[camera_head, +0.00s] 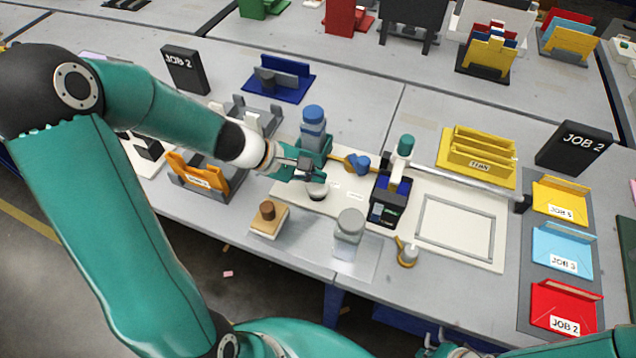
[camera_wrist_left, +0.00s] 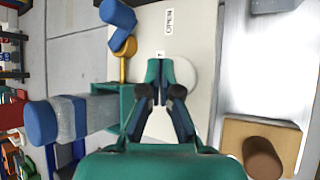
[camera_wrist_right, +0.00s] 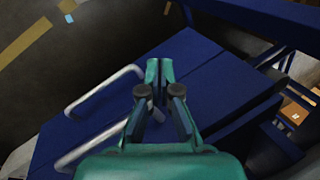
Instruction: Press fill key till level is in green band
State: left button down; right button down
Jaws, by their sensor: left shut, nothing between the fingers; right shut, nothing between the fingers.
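A round white key (camera_head: 317,191) sits on the cream plotter base (camera_head: 290,205). My left gripper (camera_head: 322,177) is shut and empty, pointing down close over this key. In the left wrist view, its fingertips (camera_wrist_left: 168,66) overlap the edge of the white disc (camera_wrist_left: 188,78); I cannot tell if they touch it. A clear, blue-capped bottle (camera_head: 313,124) stands in a green holder beside the gripper. A yellow pipe with a blue valve (camera_head: 357,164) runs toward the black pen carriage (camera_head: 388,200). No level or green band is readable. My right gripper (camera_wrist_right: 159,70) is shut and empty, away from the plotter.
A wooden stamp block (camera_head: 268,217) and a grey-lidded jar (camera_head: 349,228) stand in front of the plotter. A rail (camera_head: 465,181) crosses above a grey frame (camera_head: 456,228). Job trays (camera_head: 563,250) lie at right. Blue drawers with handles (camera_wrist_right: 105,90) lie below my right gripper.

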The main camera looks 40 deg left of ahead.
aim_at(315, 185)
pick_arm(q)
jog(key=shift+f, duration=0.15)
jog(key=shift+f+b, duration=0.2)
jog(key=shift+b, duration=0.35)
jog(key=shift+f+b, duration=0.75)
dwell(0.9)
jog(key=shift+r, duration=0.2)
jog(key=shift+r+p, duration=0.95)
notch_tip(315, 185, up, 5)
jog(key=p, duration=0.4)
dwell(1.1)
